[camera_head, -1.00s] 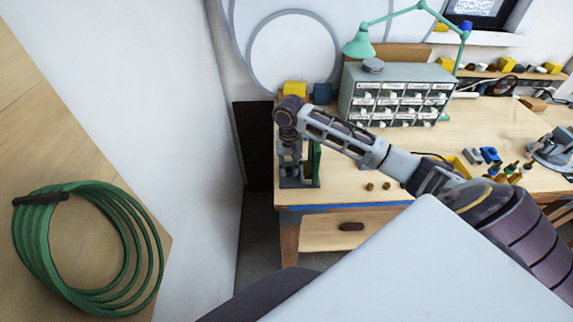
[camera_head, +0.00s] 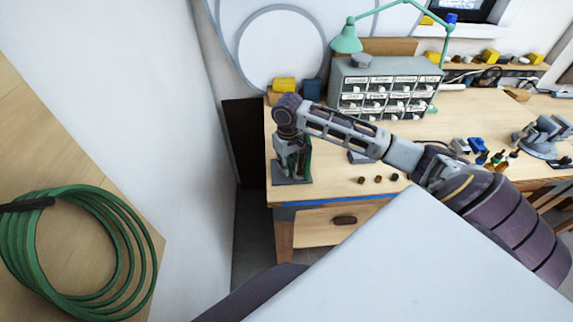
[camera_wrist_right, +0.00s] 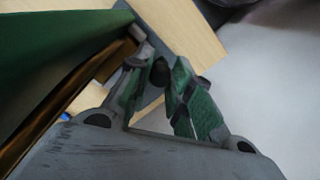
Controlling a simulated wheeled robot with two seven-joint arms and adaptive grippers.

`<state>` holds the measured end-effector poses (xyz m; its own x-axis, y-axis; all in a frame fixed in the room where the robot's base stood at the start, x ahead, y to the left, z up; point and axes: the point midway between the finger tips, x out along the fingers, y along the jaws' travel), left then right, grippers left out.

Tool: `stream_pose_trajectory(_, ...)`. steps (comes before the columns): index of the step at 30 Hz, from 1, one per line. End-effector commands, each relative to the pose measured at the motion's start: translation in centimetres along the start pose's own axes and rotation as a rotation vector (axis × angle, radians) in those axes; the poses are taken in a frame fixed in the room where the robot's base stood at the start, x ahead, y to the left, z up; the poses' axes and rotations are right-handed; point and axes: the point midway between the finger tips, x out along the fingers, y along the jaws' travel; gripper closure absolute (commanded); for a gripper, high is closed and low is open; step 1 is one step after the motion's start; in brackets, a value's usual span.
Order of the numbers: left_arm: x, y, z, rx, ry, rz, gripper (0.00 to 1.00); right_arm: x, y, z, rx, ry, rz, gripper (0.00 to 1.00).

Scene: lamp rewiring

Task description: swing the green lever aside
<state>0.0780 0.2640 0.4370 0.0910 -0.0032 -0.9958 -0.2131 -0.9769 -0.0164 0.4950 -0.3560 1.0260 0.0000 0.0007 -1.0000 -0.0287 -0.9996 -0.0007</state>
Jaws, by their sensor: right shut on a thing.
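My right gripper (camera_head: 292,168) points down at the table's left front corner, over a small grey base plate (camera_head: 291,181). A narrow strip of the green lever (camera_head: 307,160) shows just right of the gripper; the rest is hidden behind it. In the right wrist view, a large green surface (camera_wrist_right: 55,40) fills the upper left, beside the fingers. The fingers (camera_wrist_right: 160,72) have green patches and close around a small dark round end (camera_wrist_right: 158,73); its link to the lever is not clear. My left gripper is out of view.
A drawer cabinet (camera_head: 387,88) and a green desk lamp (camera_head: 346,40) stand behind my right arm. Small brown pieces (camera_head: 378,179) lie on the table (camera_head: 335,185) right of the gripper. A coiled green hose (camera_head: 75,250) is at far left. Bare table lies nearby.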

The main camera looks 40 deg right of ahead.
Motion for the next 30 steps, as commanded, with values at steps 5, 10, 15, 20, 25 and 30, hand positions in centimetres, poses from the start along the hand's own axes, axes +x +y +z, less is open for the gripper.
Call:
stream_pose_trajectory(5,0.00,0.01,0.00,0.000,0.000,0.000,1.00,0.06,-0.06,0.10,-0.004,-0.003,-0.001,1.00)
stream_pose_trajectory(10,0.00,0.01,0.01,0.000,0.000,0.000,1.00,0.06,-0.05,0.10,-0.004,-0.003,-0.001,1.00)
stream_pose_trajectory(15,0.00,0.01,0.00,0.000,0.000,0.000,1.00,0.05,-0.03,0.08,-0.003,-0.002,0.000,0.58)
stream_pose_trajectory(20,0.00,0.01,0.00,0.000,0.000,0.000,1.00,0.03,-0.01,0.05,-0.002,-0.001,0.000,0.56)
stream_pose_trajectory(25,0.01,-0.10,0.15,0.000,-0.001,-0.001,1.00,-0.01,0.01,0.02,-0.002,-0.001,0.000,0.56)
stream_pose_trajectory(30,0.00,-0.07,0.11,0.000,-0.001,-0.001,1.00,-0.46,0.03,-0.01,-0.002,0.000,0.001,0.56)
